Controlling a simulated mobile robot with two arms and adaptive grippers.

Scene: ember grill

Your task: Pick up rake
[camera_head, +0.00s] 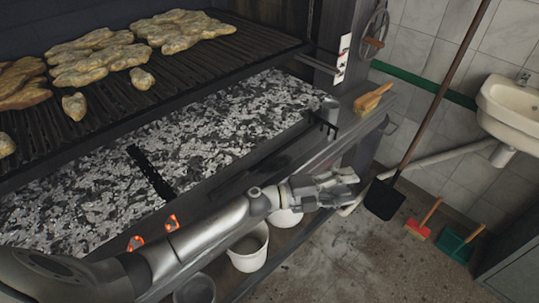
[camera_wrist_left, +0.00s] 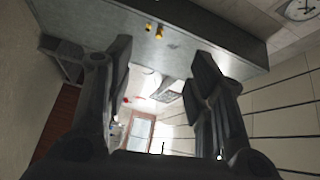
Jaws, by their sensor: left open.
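A dark tined head that looks like the rake (camera_head: 325,123) shows in the head view at the right end of the ember bed, by the front ledge. Its handle is not clearly visible. My left gripper (camera_head: 345,186) is below and slightly right of it in the picture, apart from it, over the front edge of the grill. In the left wrist view my left gripper (camera_wrist_left: 160,80) has its two dark fingers spread with nothing between them. My right gripper is in neither view.
Pale embers (camera_head: 240,115) lie below the grate (camera_head: 190,70) with meat. A wooden-handled brush (camera_head: 373,98) lies on the ledge. White buckets (camera_head: 248,250) stand beneath my arm. A long-handled shovel (camera_head: 384,198) leans at the wall, near red (camera_head: 418,228) and green (camera_head: 455,245) dustpans.

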